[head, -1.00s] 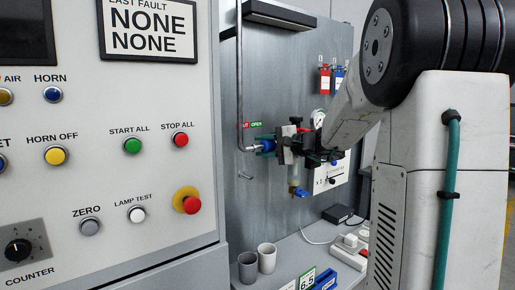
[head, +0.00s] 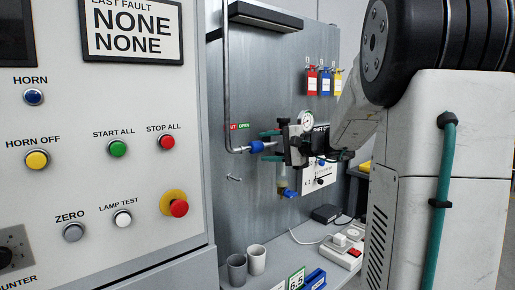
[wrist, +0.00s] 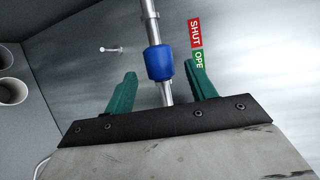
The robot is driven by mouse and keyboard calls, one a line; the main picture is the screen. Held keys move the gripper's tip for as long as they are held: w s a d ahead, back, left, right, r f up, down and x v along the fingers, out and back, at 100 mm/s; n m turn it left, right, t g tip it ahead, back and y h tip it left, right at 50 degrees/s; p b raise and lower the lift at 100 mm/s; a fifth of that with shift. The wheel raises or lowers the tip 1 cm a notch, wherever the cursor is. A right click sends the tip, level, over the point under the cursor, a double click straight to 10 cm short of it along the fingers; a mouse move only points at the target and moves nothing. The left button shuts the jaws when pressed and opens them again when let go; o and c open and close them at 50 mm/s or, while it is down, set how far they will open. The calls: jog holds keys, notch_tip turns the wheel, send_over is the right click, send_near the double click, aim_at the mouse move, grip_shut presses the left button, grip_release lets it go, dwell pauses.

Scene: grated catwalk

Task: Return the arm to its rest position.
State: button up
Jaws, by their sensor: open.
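My gripper (head: 271,146) is in front of the grey back board, at the end of my arm, which reaches in from the right. Its two green fingers are apart with nothing gripped, as the wrist view (wrist: 160,82) also shows. A blue sleeve (head: 256,147) on a metal pipe lies just left of the fingertips. In the wrist view the blue sleeve (wrist: 160,62) appears between the fingertips, with no visible contact; the exact depth gap cannot be told. My wrist and forearm hide part of the board.
A red and green SHUT/OPEN label (wrist: 196,45) is beside the pipe. A round gauge (head: 307,119) and coloured tags (head: 325,82) are close to my arm. Two cups (head: 246,264) and a power strip (head: 343,250) stand on the bench. A button panel (head: 100,185) fills the left.

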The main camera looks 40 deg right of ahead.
jog(key=shift+v, duration=1.05)
jog(key=s+a+f+n+g, duration=0.4)
jog(key=s+a+f+g, duration=0.6)
jog(key=a, duration=0.4)
jog(key=s+a+f+n+g+h, duration=0.1)
jog(key=s+a+n+h, duration=0.1)
jog(key=s, duration=0.4)
jog(key=s+a+f+n+g+h, duration=0.1)
jog(key=s+a+f+n+h, duration=0.1)
jog(key=s+a+n, duration=0.2)
jog(key=s+a+f+n+g+h, duration=0.1)
jog(key=s+a+f+n+h, duration=0.1)
jog(key=s+a, duration=0.3)
jog(key=s+n+h, duration=0.1)
jog(key=s, duration=0.2)
jog(key=shift+s+n, duration=0.35)
jog(key=shift+n, duration=0.05)
